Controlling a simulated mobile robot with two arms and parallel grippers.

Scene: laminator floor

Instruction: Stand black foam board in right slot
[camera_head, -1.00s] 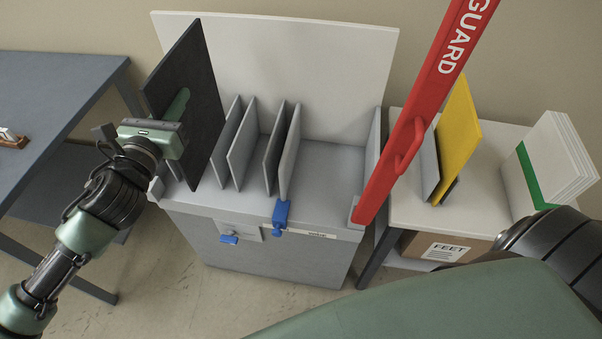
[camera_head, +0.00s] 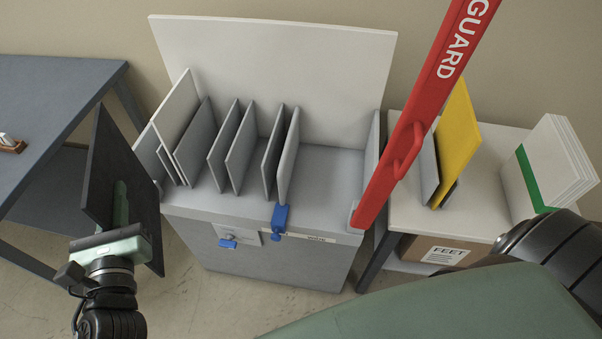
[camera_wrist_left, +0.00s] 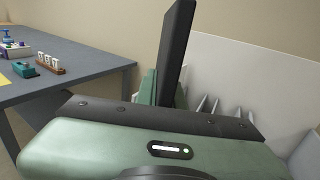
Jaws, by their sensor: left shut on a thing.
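The black foam board (camera_head: 108,165) is upright and tilted, left of and in front of the grey rack (camera_head: 275,262). My left gripper (camera_head: 121,205) is shut on its lower part and holds it off the rack. In the left wrist view the board (camera_wrist_left: 176,50) rises from behind the gripper body. The rack has upright grey dividers (camera_head: 241,145) in pairs; the rightmost divider (camera_head: 289,155) has open floor to its right. A white board (camera_head: 176,110) stands at the rack's left end. My right gripper is out of view.
A red guard bar (camera_head: 425,115) slants across the rack's right end. A side table (camera_head: 400,205) at right carries a yellow board (camera_head: 458,140) and white boards (camera_head: 550,165). A dark table (camera_head: 65,85) is at left.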

